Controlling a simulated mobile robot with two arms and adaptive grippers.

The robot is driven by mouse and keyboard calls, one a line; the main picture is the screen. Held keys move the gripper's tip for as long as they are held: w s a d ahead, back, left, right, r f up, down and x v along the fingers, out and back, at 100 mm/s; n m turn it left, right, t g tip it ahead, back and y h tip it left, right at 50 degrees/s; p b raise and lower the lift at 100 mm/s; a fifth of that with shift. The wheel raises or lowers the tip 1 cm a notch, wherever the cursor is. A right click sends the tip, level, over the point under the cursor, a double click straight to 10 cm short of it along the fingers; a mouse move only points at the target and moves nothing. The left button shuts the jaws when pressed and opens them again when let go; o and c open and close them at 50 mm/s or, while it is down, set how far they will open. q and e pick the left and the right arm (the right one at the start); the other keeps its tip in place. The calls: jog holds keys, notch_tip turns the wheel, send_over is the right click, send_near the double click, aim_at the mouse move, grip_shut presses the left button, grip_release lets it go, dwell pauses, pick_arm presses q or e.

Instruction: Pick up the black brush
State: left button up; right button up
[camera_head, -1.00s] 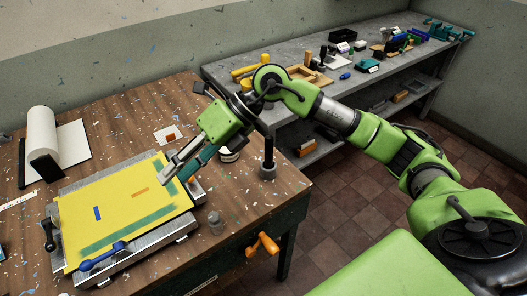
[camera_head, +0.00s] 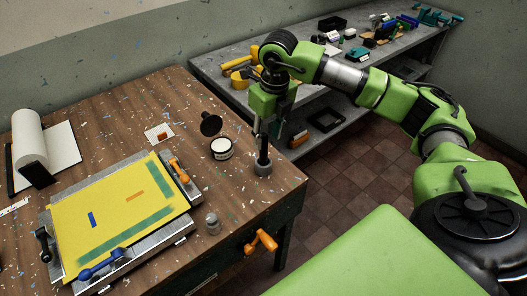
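My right gripper (camera_head: 267,133) points down at the right edge of the wooden table. Its fingers are at the top of a dark upright post (camera_head: 264,152) on a round grey base; I cannot tell whether they touch it or how far they are shut. No thing is plainly recognisable as a brush. A black round-headed piece with a short stem (camera_head: 211,124) stands on the table left of the gripper, apart from it; I cannot tell whether this or the post is the black brush. My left gripper is out of view.
A hinged yellow screen (camera_head: 100,218) lies at the table's front left, with an orange handle (camera_head: 179,171) at its right. A jar (camera_head: 221,148) and small glass jar (camera_head: 213,222) stand nearby. A paper roll (camera_head: 33,140) is at left. A grey bench (camera_head: 225,66) with several tools stands behind.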

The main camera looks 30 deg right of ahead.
aim_at(263, 150)
jog(key=f+p, duration=0.1)
jog(key=f, duration=0.2)
jog(key=a+f+p, duration=0.1)
jog(key=f, duration=0.1)
jog(key=shift+w+f+p, duration=0.15)
jog(key=shift+w+p, duration=0.05)
jog(key=shift+p, duration=0.15)
jog(key=shift+d+f, duration=0.1)
jog(key=shift+f, duration=0.2)
grip_shut()
